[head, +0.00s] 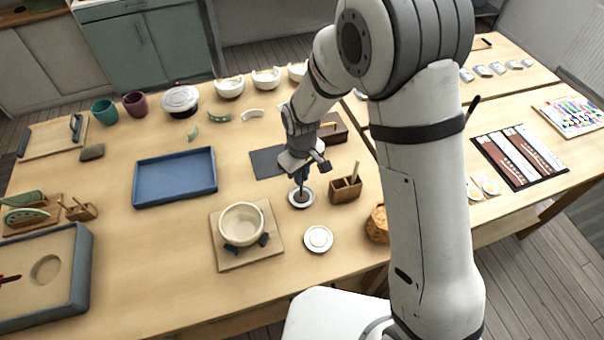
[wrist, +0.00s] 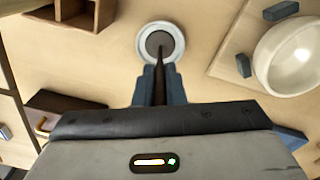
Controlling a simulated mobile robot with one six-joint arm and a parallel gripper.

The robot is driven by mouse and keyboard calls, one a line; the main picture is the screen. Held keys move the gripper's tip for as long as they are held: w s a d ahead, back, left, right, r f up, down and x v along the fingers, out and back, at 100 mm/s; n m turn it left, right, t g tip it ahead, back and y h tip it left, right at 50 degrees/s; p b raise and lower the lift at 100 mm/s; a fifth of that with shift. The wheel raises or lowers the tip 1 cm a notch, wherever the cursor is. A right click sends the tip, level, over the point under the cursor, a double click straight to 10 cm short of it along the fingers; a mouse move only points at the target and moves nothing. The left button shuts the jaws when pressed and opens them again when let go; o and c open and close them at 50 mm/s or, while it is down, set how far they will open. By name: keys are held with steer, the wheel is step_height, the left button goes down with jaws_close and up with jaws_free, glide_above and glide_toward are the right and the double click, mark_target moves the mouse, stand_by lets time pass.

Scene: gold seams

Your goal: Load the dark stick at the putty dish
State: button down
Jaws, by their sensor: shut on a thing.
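My gripper (head: 303,172) is shut on the dark stick and points down over the putty dish (head: 301,205). In the wrist view my gripper (wrist: 160,78) has its blue fingers closed around the dark stick (wrist: 158,58), whose tip reaches to the dish. The dish (wrist: 177,43) is a small white round saucer with a dark grey fill. The tip appears to be at the fill, but I cannot tell whether it touches it. The upper part of the stick is hidden by the gripper.
A cream bowl (head: 241,222) sits on a wooden board (head: 273,250) to the left of the dish. A wooden holder (head: 346,191) stands close on the right. A second white dish (head: 318,239) lies nearer the front. A blue tray (head: 175,178) is further left, with bare table around it.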

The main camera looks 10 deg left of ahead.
steer(key=shift+r+p, duration=2)
steer(key=shift+r, duration=1.5)
steer(key=shift+s+d+f, duration=0.1)
